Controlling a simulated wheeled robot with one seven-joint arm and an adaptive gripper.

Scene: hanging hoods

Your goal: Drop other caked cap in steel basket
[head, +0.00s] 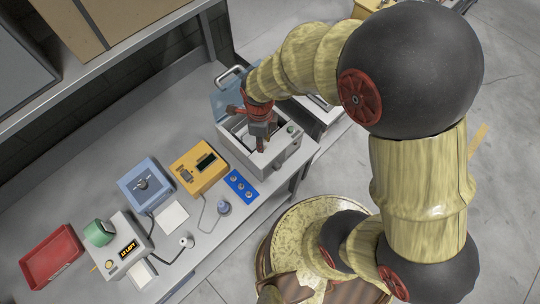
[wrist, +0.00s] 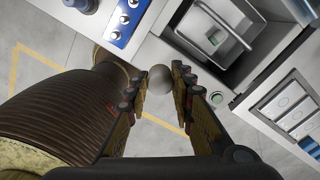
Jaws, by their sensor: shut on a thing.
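In the head view my gripper (head: 262,145) hangs over the front part of a grey box-shaped bath, and the cap cannot be made out there. The steel basket (wrist: 236,62) sits inside the bath, beyond the fingertips in the wrist view. A small bluish-green thing (wrist: 213,40) lies in it; I cannot tell what it is. In the head view my gripper partly hides the basket.
The bath (head: 280,158) has a raised blue lid (head: 222,100).

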